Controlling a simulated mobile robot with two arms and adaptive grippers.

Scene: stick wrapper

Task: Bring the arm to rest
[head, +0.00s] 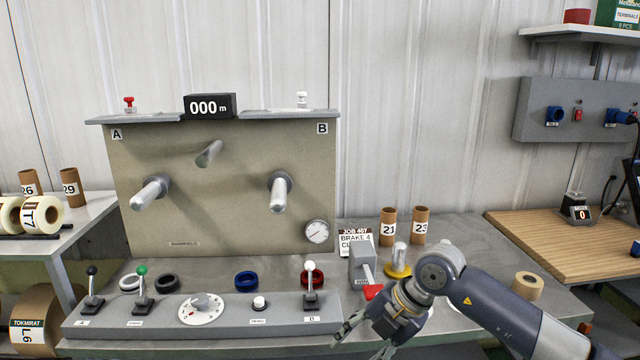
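My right arm comes in from the lower right. Its gripper (366,342) hangs low at the bottom edge, in front of the bench and just right of the control console. The fingers look spread apart with nothing between them, though the picture's edge cuts off part of one fingertip. My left arm and gripper are not in view. The wrapping machine (230,215) stands behind the console (215,325); its display (209,106) reads 000 m.
Close to my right wrist are a grey block with a red part (362,262), a yellow-based post (398,262) and a tape roll (527,286). Tubes 21 (388,228) and 23 (420,226) stand behind. Lever B (310,285) is left of the gripper. A wooden table (560,240) is at right.

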